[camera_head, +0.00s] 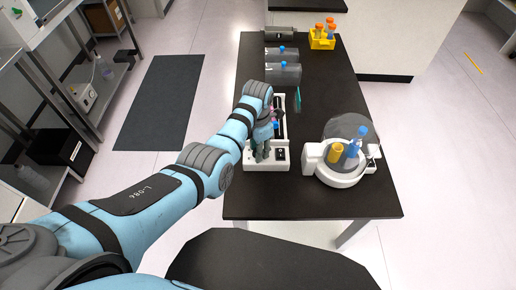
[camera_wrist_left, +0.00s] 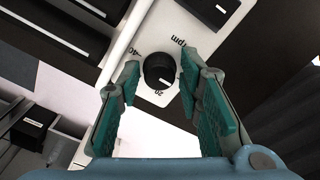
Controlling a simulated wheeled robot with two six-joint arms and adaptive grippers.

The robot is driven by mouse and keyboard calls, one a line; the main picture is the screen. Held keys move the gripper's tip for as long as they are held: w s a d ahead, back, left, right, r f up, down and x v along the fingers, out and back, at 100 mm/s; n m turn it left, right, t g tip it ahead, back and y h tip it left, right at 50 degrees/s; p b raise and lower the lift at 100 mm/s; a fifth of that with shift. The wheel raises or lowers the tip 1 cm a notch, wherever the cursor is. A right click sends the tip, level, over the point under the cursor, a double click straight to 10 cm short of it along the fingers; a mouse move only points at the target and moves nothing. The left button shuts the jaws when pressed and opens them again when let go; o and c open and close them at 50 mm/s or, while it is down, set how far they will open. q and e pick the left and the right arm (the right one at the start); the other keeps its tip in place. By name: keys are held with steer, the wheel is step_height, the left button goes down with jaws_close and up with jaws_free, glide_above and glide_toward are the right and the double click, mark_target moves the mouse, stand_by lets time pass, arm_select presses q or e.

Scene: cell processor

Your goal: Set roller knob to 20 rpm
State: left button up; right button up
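The roller's white base (camera_head: 267,166) stands on the black table, mostly behind my left arm. In the left wrist view, its round black knob (camera_wrist_left: 158,70) sits on the white panel (camera_wrist_left: 205,42), with "rpm", "40" and "20" printed around it. A short white mark shows on the knob's lower right, close to the "20". My left gripper (camera_head: 262,150) is over the base's near end. In the wrist view the left gripper (camera_wrist_left: 160,68) is open, its green-padded fingers on either side of the knob with gaps visible. My right gripper is not in view.
On the black table (camera_head: 300,205), a white round device (camera_head: 342,176) with blue and yellow tubes stands to the right. Grey cylinders (camera_head: 282,74) and a yellow rack (camera_head: 321,42) with orange-capped tubes are farther back. The near part of the table is clear.

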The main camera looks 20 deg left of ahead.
arm_select(q)
steer(key=shift+c, duration=0.4)
jaws_close()
steer(key=shift+m, duration=0.3)
steer(key=shift+r+m+p, duration=0.1)
steer(key=shift+m+p, duration=0.55)
steer(key=shift+m, duration=0.25)
steer(key=m+p, duration=0.1)
steer(key=m, duration=0.1)
steer(key=shift+m, duration=0.3)
steer(key=m, duration=0.3)
steer(key=shift+m+p, duration=0.3)
steer(key=shift+m, duration=1.5)
